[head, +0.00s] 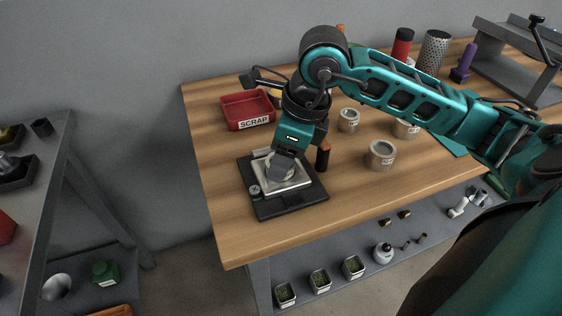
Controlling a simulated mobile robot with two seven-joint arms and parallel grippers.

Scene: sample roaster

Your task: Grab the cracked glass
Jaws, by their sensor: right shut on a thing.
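A black plate (299,208) lies near the left end of the wooden table, with a pale square holder (298,186) on it. My right gripper (280,174) reaches down into the middle of this holder. It is shut on a small pale round piece at the holder's centre, which looks like the cracked glass. The fingers hide most of it, and I cannot make out the crack. I cannot tell whether the piece is still seated or lifted. A small round knob (255,190) sits at the holder's left corner. My left gripper is not in view.
A red SCRAP tray (247,109) stands behind the plate. A dark handle with an orange-brown top (323,155) stands right beside the gripper. Labelled tins (381,155) (349,120) stand to the right. The table's front edge is clear.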

